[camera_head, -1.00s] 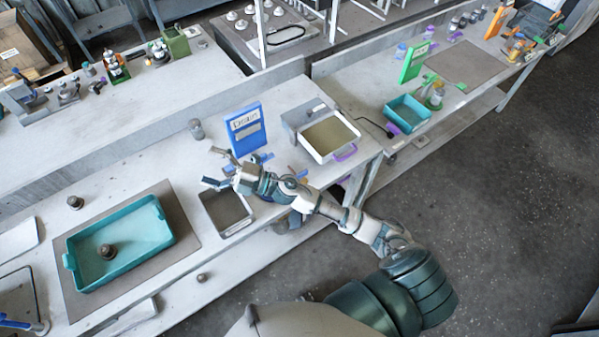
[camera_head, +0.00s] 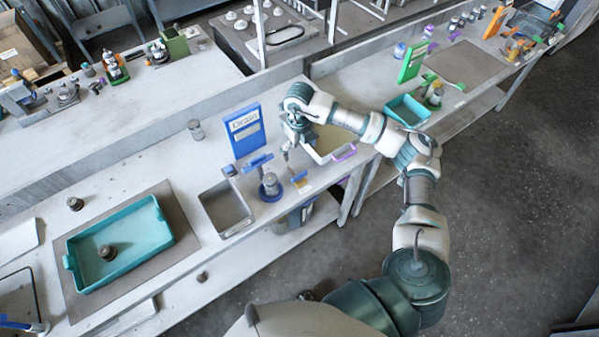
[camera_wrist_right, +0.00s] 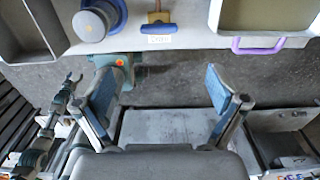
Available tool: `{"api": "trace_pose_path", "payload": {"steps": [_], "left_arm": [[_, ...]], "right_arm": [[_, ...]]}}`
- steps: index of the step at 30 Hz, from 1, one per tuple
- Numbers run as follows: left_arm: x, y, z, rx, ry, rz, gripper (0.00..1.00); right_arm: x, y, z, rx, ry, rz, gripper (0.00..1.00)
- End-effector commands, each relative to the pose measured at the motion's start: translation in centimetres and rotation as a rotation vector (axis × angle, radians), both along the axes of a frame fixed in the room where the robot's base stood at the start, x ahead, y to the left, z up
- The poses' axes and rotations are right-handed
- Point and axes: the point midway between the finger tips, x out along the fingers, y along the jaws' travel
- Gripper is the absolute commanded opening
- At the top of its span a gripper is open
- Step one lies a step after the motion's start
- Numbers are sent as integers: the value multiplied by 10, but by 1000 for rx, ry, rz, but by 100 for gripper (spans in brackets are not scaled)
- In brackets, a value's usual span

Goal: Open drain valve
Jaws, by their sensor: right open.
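A small blue T-shaped handle on a yellow stem (camera_head: 299,178) stands at the bench's front edge, beside a white label. It shows larger in the right wrist view (camera_wrist_right: 158,28), beyond the fingers. To its left is a round blue base with a grey cylinder (camera_head: 270,188), also in the wrist view (camera_wrist_right: 98,22). A blue lever (camera_head: 257,162) sits just behind that base. My right gripper (camera_head: 298,152) is above the bench near the T-handle, apart from it. In the wrist view its fingers (camera_wrist_right: 158,92) are spread and empty.
A blue "Drain" sign (camera_head: 245,132) stands behind a grey basin (camera_head: 226,222). A tray with a purple handle (camera_head: 344,152) is right of the gripper, partly hidden by my arm. A teal tray (camera_head: 162,244) lies left on a mat. Floor is open at right.

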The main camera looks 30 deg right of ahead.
Motion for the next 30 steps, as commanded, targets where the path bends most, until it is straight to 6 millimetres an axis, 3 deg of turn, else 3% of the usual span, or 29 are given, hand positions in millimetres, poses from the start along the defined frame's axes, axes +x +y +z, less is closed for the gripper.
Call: {"api": "trace_pose_path", "payload": {"steps": [9,15,21,30], "left_arm": [[0,0,12,0,-1,0,67],[0,0,16,0,-1,0,67],[0,0,18,0,-1,0,67],[0,0,18,0,-1,0,67]], "right_arm": [[-1,-1,-77,4,3,0,96],[-1,0,-115,4,1,1,96],[-1,0,-135,5,0,2,96],[-1,1,-138,4,-1,3,96]]}}
